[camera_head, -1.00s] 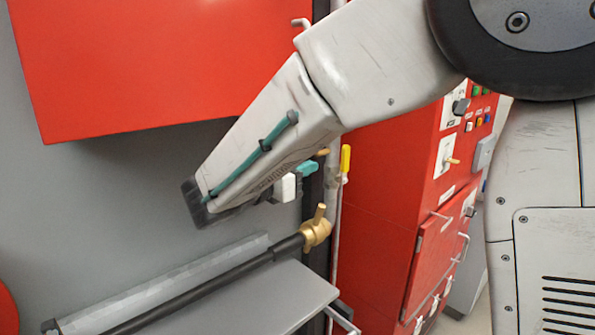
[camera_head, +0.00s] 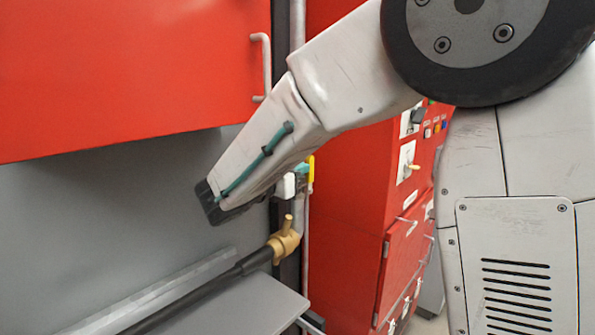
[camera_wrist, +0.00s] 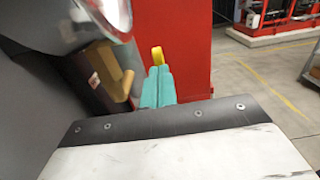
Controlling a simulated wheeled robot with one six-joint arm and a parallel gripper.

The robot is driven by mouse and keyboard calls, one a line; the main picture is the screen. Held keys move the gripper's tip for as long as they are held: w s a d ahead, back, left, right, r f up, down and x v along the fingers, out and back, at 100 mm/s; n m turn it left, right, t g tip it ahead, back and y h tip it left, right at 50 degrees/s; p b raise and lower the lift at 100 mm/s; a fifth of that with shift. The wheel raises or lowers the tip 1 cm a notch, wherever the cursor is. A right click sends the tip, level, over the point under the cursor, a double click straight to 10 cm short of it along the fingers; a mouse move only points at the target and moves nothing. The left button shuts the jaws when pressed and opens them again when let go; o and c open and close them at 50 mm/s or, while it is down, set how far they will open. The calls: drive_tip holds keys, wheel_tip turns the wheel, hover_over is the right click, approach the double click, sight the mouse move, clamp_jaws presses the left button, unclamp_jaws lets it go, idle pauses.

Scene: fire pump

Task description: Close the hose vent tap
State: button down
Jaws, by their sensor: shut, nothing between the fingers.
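A brass tap (camera_head: 285,243) with a short upright brass lever sits at the end of a black hose (camera_head: 205,288) in the head view. A yellow lever (camera_head: 311,172) stands above it on a vertical grey pipe. I cannot tell for certain which is the hose vent tap. My gripper (camera_head: 300,169) has teal fingers, partly hidden behind my arm and a white block. In the wrist view the fingers (camera_wrist: 158,86) are together and empty. The yellow lever (camera_wrist: 157,55) shows just beyond their tips; contact cannot be told. Brass parts (camera_wrist: 118,72) show left of the fingers, partly hidden.
A red cabinet (camera_head: 120,75) with a grey handle (camera_head: 263,65) hangs at upper left. A red control cabinet (camera_head: 350,230) stands close on the right. A grey shelf (camera_head: 235,305) lies below the hose. Open floor (camera_wrist: 255,85) shows at right in the wrist view.

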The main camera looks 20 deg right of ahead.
drive_tip(key=shift+d+r, duration=0.1)
drive_tip(key=shift+r, duration=0.05)
drive_tip(key=shift+g+y, duration=0.4)
drive_tip(key=shift+y, duration=0.3)
drive_tip(key=shift+w+d+r, duration=0.15)
drive_tip(key=shift+w+d, duration=0.2)
drive_tip(key=shift+d, duration=0.3)
drive_tip(key=shift+w+d+r, duration=0.2)
drive_tip(key=shift+w+d, duration=0.15)
drive_tip(key=shift+d, duration=0.35)
drive_tip(key=shift+w+d+r, duration=0.15)
drive_tip(key=shift+w+d, duration=0.2)
drive_tip(key=shift+d, duration=0.4)
